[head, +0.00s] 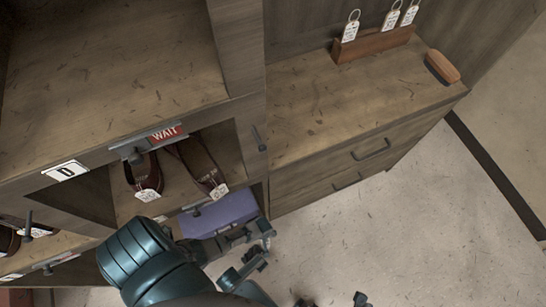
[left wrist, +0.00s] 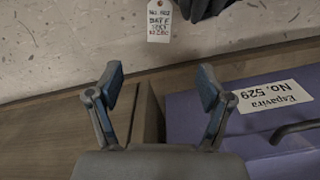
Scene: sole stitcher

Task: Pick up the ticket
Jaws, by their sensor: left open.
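A white paper ticket (left wrist: 158,21) with printed lines and a string shows at the top of the left wrist view, over the pale floor. It is beside a dark, cut-off shape (left wrist: 208,7) that I cannot identify. My left gripper (left wrist: 160,84) is open and empty, its fingertips apart and short of the ticket. In the head view my left gripper (head: 262,248) is beside the purple box (head: 220,212). Other white tickets (head: 350,27) hang along a wooden rack at the top right. Dark tips (head: 360,299) at the bottom edge may be my right gripper.
Tagged dark straps (head: 203,167) lie in the shelf compartment below a red WAIT sign (head: 166,134). A brown brush-like block (head: 442,67) rests on the drawer cabinet (head: 335,105). The purple box has a handle (left wrist: 292,131) and paper label (left wrist: 275,96). The speckled floor (head: 440,225) at right is clear.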

